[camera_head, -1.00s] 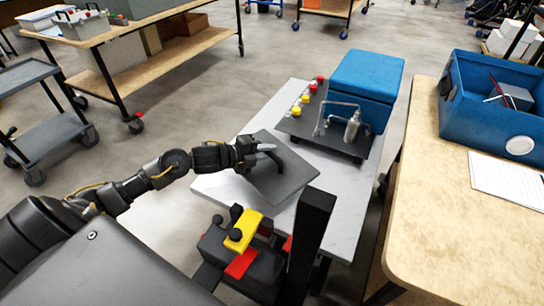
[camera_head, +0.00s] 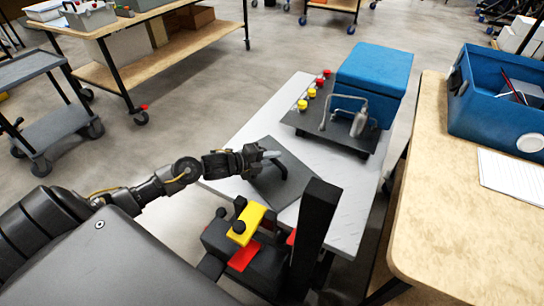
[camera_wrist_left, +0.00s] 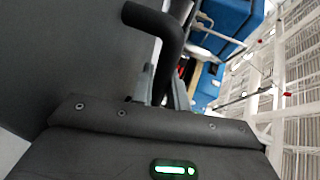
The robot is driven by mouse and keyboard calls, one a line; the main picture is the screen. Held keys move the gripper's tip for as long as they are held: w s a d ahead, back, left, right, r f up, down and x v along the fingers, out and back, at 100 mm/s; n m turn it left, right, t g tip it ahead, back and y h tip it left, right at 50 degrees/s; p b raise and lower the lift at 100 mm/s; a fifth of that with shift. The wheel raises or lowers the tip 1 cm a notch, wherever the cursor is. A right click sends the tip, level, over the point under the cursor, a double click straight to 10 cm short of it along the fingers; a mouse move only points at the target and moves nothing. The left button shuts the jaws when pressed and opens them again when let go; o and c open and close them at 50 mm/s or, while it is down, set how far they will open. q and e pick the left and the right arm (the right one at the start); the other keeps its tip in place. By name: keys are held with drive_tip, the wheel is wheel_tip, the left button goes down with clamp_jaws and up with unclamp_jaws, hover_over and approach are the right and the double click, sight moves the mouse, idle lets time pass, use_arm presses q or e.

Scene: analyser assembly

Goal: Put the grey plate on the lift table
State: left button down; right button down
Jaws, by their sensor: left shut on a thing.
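The grey plate (camera_head: 290,184), a flat dark square, is at the near left part of the light grey lift table (camera_head: 345,218). Whether it touches the tabletop or hangs just above it is hard to tell. My left gripper (camera_head: 267,156) is at the plate's far left part, shut on it, seemingly by a handle. In the left wrist view the plate (camera_wrist_left: 65,45) fills the left side, with a black bent handle (camera_wrist_left: 155,25) in front of the gripper. My right gripper is out of view.
A dark base (camera_head: 350,138) with a blue box (camera_head: 374,70), a metal bracket and coloured knobs stands at the lift table's far end. A black post (camera_head: 313,235) and a yellow-and-red unit (camera_head: 245,232) are in front. A wooden table (camera_head: 455,215) with a blue crate (camera_head: 490,120) is right.

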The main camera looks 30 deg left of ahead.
use_arm(q)
drive_tip(key=shift+w+r, duration=0.1)
drive_tip(key=shift+r, duration=0.05)
drive_tip(key=c, duration=1.8)
unclamp_jaws()
drive_tip(key=shift+f, duration=0.2)
drive_tip(key=o, duration=0.4)
drive_tip(key=shift+o, duration=0.2)
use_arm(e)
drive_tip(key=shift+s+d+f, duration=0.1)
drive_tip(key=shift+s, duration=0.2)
